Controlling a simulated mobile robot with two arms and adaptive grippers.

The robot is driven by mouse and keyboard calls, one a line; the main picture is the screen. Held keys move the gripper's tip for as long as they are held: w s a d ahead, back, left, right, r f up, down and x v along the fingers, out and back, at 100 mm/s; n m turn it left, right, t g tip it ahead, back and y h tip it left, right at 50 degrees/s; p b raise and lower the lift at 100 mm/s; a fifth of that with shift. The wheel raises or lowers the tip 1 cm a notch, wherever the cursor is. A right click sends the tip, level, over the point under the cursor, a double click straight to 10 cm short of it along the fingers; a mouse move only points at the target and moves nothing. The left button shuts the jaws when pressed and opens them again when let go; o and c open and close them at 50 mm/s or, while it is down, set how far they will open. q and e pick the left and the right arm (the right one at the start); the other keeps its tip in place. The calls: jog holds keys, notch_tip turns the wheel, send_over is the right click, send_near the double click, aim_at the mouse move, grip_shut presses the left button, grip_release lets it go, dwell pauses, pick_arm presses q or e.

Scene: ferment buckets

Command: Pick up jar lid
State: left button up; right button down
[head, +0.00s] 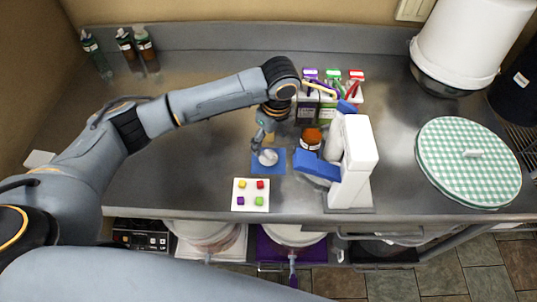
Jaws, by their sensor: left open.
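A small pale round lid (268,157) lies on a blue square mat (275,169) on the steel counter. My left gripper (261,146) points down just above and beside the lid, at its upper left. Its jaws are open, and the lid is not held. Whether a fingertip touches the lid is too small to tell. An amber jar (311,137) with a pale label stands to the right of the mat. My right gripper is not in view.
A white and blue device (354,160) stands right of the jar. A tile with several coloured squares (250,195) lies in front of the mat. A rack with coloured clips (318,106) stands behind. A checkered round cover (469,162) is at right. The counter's left is mostly clear.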

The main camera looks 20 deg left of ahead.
aim_at(268, 152)
pick_arm(q)
jog(key=shift+w+f, duration=0.1)
jog(key=shift+f, duration=0.45)
jog(key=shift+w+f, duration=0.1)
jog(key=shift+f, duration=0.15)
jog(key=f, duration=0.1)
jog(key=f+p, duration=0.2)
jog(key=f, duration=0.1)
jog(key=shift+a, duration=0.3)
jog(key=shift+f, duration=0.6)
jog(key=c, duration=1)
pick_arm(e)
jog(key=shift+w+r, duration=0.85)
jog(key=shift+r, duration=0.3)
